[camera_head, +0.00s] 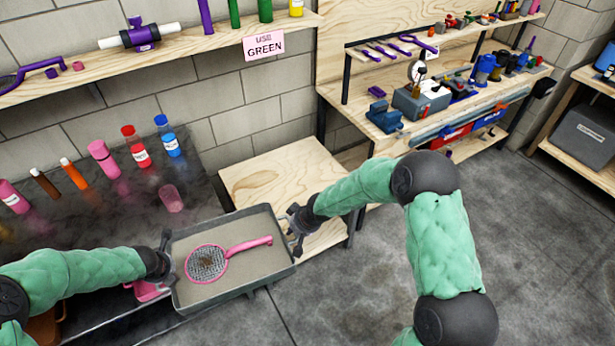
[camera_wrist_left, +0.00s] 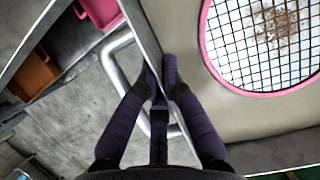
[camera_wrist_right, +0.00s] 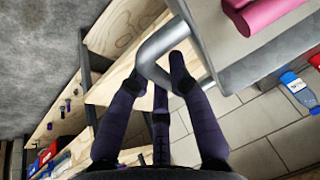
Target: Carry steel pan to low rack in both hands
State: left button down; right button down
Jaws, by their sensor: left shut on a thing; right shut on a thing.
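The steel pan (camera_head: 232,290) is a grey rectangular tray with low walls, roughly level, in the lower middle of the head view. A pink round mesh strainer (camera_head: 207,263) with brown debris on its mesh lies inside it. My left gripper (camera_head: 168,264) is shut on the pan's left side; its fingers (camera_wrist_left: 160,85) meet at the wall beside the bar handle. My right gripper (camera_head: 293,224) is shut on the right side, its fingers (camera_wrist_right: 158,75) around the bent bar handle (camera_wrist_right: 160,45). A low wooden rack (camera_head: 275,172) stands just behind and right of the pan.
A dark counter (camera_head: 125,220) with bottles and a pink cup (camera_head: 170,198) is left of the rack. A wooden workbench (camera_head: 430,110) with tools stands behind right. A wall shelf (camera_head: 180,52) runs above. Open concrete floor (camera_head: 530,240) lies to the right.

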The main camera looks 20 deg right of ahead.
aim_at(290, 182)
jog(key=l, duration=0.4)
jog(key=i+l+z, duration=0.1)
jog(key=l, duration=0.35)
jog(key=i+l+z, duration=0.1)
jog(key=l, duration=0.3)
